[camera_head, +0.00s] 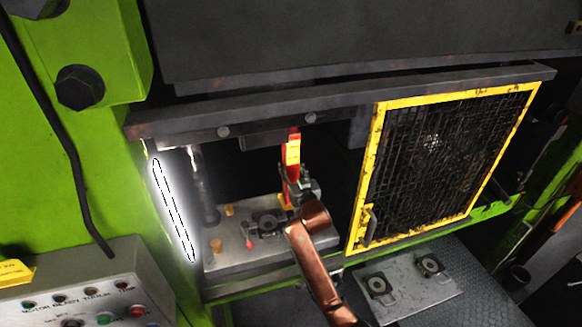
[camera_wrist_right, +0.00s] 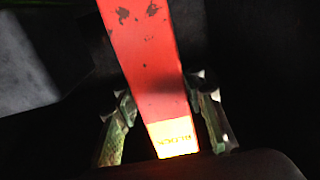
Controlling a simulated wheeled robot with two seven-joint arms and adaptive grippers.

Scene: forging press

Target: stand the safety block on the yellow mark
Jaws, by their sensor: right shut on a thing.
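The safety block (camera_head: 292,165) is a red bar with a yellow label, standing about upright in the press opening. My right gripper (camera_head: 299,188) is shut on its lower part. In the right wrist view, the red block (camera_wrist_right: 150,55) runs between the two fingers of the gripper (camera_wrist_right: 165,110), with a bright yellow label near them. A small patch of yellow (camera_head: 284,202) shows on the bed beside the block's foot, perhaps the yellow mark. The gripper and wrist hide the foot, so I cannot tell whether it touches the bed. My left gripper is not in view.
The grey lower bed (camera_head: 225,262) carries a die fixture (camera_head: 265,224) and small brass-coloured posts. A yellow-framed mesh guard (camera_head: 445,150) stands right of the opening. A glowing light strip (camera_head: 174,210) lines the left side. A control box (camera_head: 90,290) is at lower left.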

